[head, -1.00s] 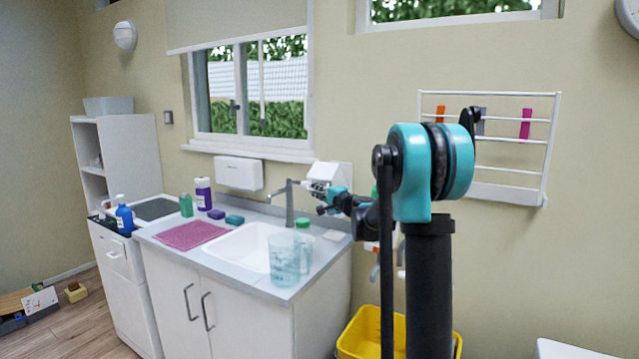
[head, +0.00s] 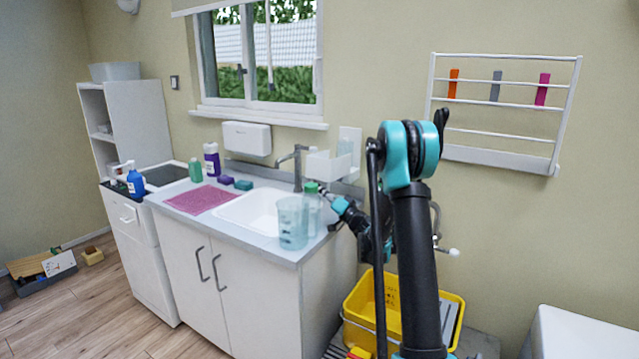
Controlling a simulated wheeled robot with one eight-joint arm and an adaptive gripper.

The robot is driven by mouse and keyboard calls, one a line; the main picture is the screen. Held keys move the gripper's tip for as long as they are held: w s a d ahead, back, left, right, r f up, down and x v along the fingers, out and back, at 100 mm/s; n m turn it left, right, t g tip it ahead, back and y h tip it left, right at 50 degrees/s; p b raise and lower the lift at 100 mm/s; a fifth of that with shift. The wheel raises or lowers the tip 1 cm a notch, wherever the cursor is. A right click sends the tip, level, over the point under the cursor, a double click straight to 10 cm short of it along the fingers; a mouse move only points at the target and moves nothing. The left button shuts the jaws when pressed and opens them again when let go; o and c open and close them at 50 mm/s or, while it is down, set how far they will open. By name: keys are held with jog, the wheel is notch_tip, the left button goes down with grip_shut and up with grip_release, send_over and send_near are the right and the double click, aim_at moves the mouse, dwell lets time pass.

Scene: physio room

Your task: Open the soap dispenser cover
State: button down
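The white soap dispenser (head: 349,143) is on the wall right of the tap. Its cover (head: 330,166) stands out from the wall, tipped down and forward, with the back plate showing above it, so it looks open. My gripper (head: 325,193) is just below the cover, beside the green-capped clear bottle (head: 313,210). It is small and partly hidden by the bottle, so I cannot tell whether its fingers are open or shut, or whether they touch anything.
A clear jug (head: 292,224) stands at the counter's front right corner, close to my arm. The sink (head: 255,211) and tap (head: 297,165) are to the left. A yellow bucket (head: 359,306) is below my arm. A white wall rack (head: 499,152) hangs at right.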

jog(key=shift+w+f, duration=0.15)
jog(key=shift+f, duration=0.6)
jog(key=c, duration=1.6)
grip_release()
jog(key=shift+d, duration=0.1)
jog(key=v, duration=1.2)
